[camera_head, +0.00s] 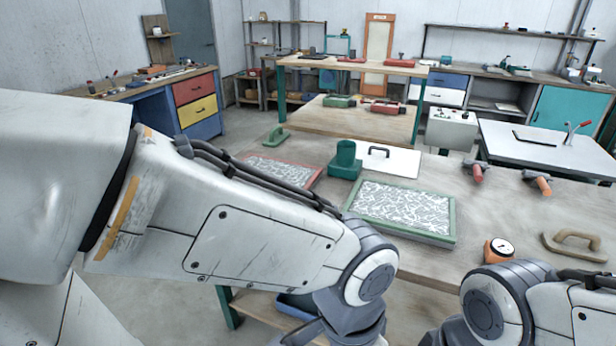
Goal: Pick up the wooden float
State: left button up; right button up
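A wooden float (578,244), brown with a looped handle on top, lies on the worktable near its right end. My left arm crosses the picture from the left, and its wrist bends down at the bottom centre. My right arm comes in at the lower right, below the float in the picture and apart from it. Neither gripper's fingers can be made out; they are below the frame or hidden behind my arm links. Nothing visible touches the float.
An orange gauge (498,250) stands just left of the float.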

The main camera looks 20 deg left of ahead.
aim_at(561, 243)
jog(key=k, duration=0.4)
jog(key=z, duration=0.95)
jog(key=i, duration=1.95)
jog(key=u, duration=0.9)
